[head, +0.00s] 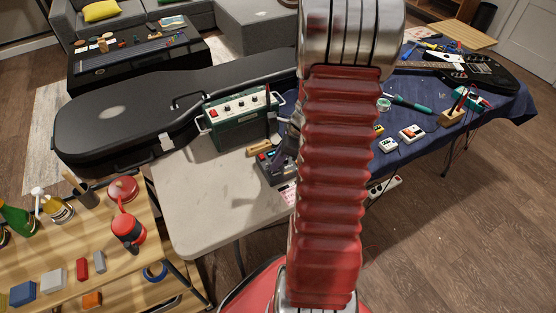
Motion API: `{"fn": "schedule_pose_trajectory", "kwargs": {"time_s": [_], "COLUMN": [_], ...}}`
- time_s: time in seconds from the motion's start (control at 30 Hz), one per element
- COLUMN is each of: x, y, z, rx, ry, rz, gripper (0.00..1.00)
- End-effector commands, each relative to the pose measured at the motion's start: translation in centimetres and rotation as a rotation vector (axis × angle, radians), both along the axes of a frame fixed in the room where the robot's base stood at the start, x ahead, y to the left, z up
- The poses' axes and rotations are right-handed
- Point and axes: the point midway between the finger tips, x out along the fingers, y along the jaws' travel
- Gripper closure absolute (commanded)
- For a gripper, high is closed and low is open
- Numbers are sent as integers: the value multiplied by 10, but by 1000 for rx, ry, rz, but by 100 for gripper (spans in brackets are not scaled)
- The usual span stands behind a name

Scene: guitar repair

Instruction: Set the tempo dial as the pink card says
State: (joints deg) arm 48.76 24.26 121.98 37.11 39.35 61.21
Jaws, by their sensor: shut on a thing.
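A small dark device (270,169) with coloured buttons stands on the pale grey table, left of my arm. My gripper (283,155), dark and partly hidden behind my red arm, reaches down onto the right part of this device. It is shut at the spot where a dial would sit, and the dial itself is covered by the fingers. The pink card (288,194) lies on the table in front of the device, partly hidden by my arm. Its writing is too small to read, and the dial's setting cannot be seen.
A green amplifier (240,118) stands close behind the device, beside a large black guitar case (130,120). A wooden-handled item (259,148) lies between amplifier and device. Pedals (411,133) and tools lie on the blue cloth at right. The table's front left (200,210) is clear.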

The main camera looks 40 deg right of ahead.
Motion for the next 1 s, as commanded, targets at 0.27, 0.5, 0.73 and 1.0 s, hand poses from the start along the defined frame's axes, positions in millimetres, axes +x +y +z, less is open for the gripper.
{"fn": "schedule_pose_trajectory", "kwargs": {"time_s": [0.27, 0.5, 0.73, 1.0], "x": [3, 6, 7, 9], "y": [-3, -5, -6, -6], "z": [0, 0, 0, 0], "rx": [-1, -2, 0, 0], "ry": [-1, 0, -1, -1], "rz": [238, 466, 661, 806], "gripper": [100, 100, 100, 100]}}
